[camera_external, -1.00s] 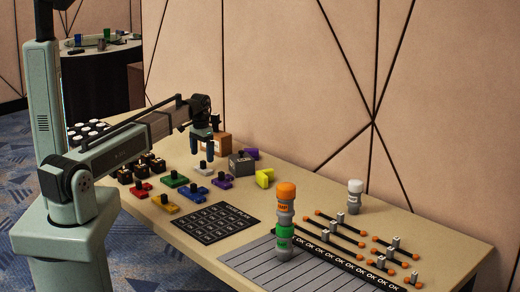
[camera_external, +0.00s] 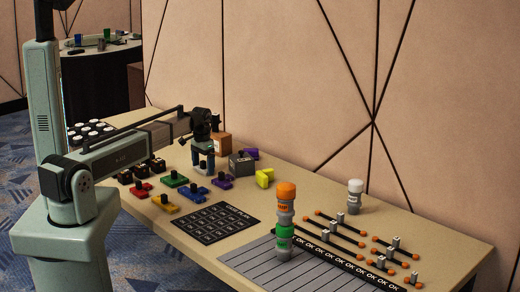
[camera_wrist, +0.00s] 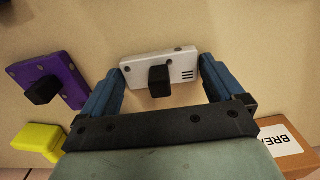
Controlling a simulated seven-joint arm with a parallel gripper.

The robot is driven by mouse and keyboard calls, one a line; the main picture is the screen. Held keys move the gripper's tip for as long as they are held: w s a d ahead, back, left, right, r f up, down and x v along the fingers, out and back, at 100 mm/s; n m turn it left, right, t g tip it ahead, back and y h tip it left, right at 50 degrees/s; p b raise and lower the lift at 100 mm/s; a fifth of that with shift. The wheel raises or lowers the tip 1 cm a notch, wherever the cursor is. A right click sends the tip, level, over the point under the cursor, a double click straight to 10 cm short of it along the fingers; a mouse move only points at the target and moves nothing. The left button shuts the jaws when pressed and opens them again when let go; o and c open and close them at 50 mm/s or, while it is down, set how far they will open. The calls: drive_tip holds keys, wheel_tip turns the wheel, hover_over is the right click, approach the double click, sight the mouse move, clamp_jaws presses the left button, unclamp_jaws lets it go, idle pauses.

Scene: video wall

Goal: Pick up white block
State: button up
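The white block (camera_wrist: 180,68), a flat plate with a black knob, lies on the table in the wrist view. My gripper (camera_wrist: 160,80) is open, with one blue finger on each side of the block. Its fingertips are close to the block's ends; I cannot tell whether they touch. In the external view my gripper (camera_external: 203,168) points down at the table and hides most of the white block.
A purple block (camera_wrist: 52,83) and a yellow block (camera_wrist: 38,143) lie to the left in the wrist view; a brown box (camera_wrist: 288,145) is at lower right. In the external view green (camera_external: 174,180), blue (camera_external: 194,195) and red (camera_external: 140,191) blocks and a grey box (camera_external: 241,163) are nearby.

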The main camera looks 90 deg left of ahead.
drive_tip(key=c, duration=0.8)
